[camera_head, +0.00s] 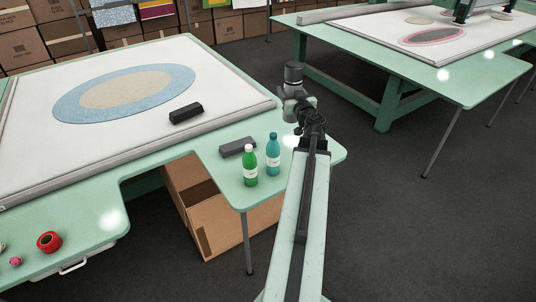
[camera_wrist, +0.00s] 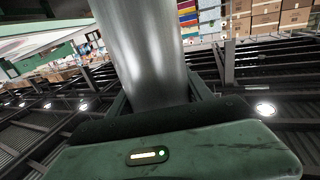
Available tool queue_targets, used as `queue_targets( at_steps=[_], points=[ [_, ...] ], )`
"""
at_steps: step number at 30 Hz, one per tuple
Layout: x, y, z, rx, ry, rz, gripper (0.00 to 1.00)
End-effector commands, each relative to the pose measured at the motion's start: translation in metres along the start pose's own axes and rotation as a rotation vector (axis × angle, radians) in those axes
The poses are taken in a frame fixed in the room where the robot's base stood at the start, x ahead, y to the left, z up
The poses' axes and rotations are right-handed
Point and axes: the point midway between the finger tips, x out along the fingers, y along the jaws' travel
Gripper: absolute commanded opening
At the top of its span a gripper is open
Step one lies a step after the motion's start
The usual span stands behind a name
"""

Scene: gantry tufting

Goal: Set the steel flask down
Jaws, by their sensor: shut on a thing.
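The steel flask (camera_head: 293,73) shows as a dark grey cylinder at the far end of my arm in the head view. My gripper (camera_head: 295,100) is shut on it, and the flask stands up above the jaws, roughly upright. In the wrist view the brushed silver flask (camera_wrist: 145,50) fills the upper middle, between the dark green jaws. Its lower part is hidden behind the gripper body there. The height over the table cannot be told.
A green bottle (camera_head: 250,166) and a teal bottle (camera_head: 272,154) stand on the table's right wing, left of my arm. A dark grey block (camera_head: 238,148) lies behind them. Another black block (camera_head: 186,113) lies on the white cloth. A second green table (camera_head: 480,82) stands at the back right.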

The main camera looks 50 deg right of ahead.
Motion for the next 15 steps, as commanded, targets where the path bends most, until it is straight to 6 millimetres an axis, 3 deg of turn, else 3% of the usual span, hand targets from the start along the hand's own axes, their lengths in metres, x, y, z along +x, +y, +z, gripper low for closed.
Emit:
queue_targets(
  at_steps=[1,9,12,15],
  points=[
    [0.009,0.006,0.04,0.0,0.0,0.006,0.0],
    [0.048,0.038,0.161,0.001,0.0,0.05,0.0],
    [0.06,0.048,0.195,0.001,0.0,0.064,0.0],
    [0.067,0.054,0.211,0.001,0.0,0.075,0.0]
  ],
)
